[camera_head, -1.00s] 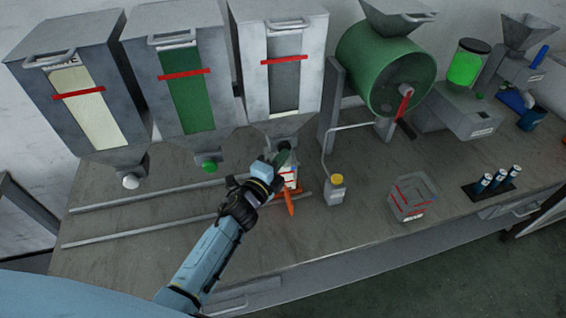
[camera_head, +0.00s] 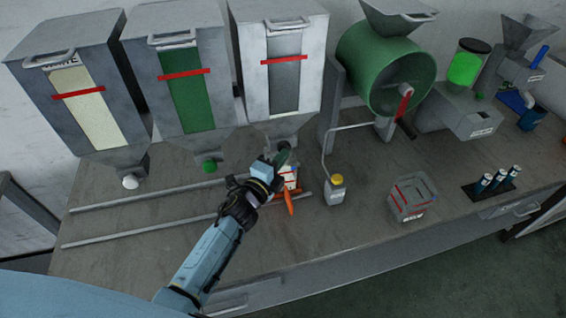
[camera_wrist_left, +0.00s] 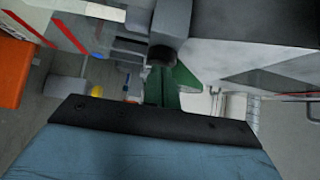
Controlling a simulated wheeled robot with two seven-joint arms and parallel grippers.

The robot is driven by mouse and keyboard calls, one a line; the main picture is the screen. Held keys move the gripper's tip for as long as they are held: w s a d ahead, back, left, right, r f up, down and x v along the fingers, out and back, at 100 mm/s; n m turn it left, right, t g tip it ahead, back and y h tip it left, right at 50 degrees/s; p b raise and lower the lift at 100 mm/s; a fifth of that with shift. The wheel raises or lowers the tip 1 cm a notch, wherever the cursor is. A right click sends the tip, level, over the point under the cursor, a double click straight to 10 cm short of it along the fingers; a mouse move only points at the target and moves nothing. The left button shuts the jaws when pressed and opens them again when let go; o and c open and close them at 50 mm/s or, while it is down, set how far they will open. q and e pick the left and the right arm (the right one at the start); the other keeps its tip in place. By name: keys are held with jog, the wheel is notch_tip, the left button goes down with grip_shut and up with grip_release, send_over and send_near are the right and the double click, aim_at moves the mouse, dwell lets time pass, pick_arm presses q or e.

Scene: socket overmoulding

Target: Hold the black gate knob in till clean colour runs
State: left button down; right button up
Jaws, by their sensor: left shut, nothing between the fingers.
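The third hopper (camera_head: 283,95) has a dark grey window crossed by a red band. Its funnel outlet is just above my left gripper (camera_head: 283,158), whose green fingers are shut and empty. In the left wrist view the green fingers (camera_wrist_left: 172,88) point at a dark round part (camera_wrist_left: 163,53) under grey metal; it may be the black gate knob. I cannot tell whether they touch it. In the head view the black knob is hidden behind my gripper. A small pale container (camera_head: 292,172) with an orange handle (camera_head: 289,203) stands below the outlet, partly covered. My right gripper is not in view.
Two other hoppers stand left, with a white knob (camera_head: 130,181) and a green knob (camera_head: 209,166). Two rails (camera_head: 145,231) lie on the bench.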

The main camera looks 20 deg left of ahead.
pick_arm(q)
jog(key=shift+w+a+r, duration=0.2)
jog(key=shift+a+r, duration=0.05)
jog(key=shift+r, duration=0.05)
jog(key=shift+s+d+f, duration=0.1)
jog(key=shift+s+d, duration=0.25)
jog(key=shift+s, duration=0.05)
jog(key=s, duration=1.2)
jog(key=shift+s+f+b, duration=0.2)
jog(key=shift+s+b, duration=0.15)
jog(key=shift+b, duration=0.05)
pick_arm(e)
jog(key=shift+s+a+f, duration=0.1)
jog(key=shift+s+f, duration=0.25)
pick_arm(q)
jog(key=shift+f, duration=0.1)
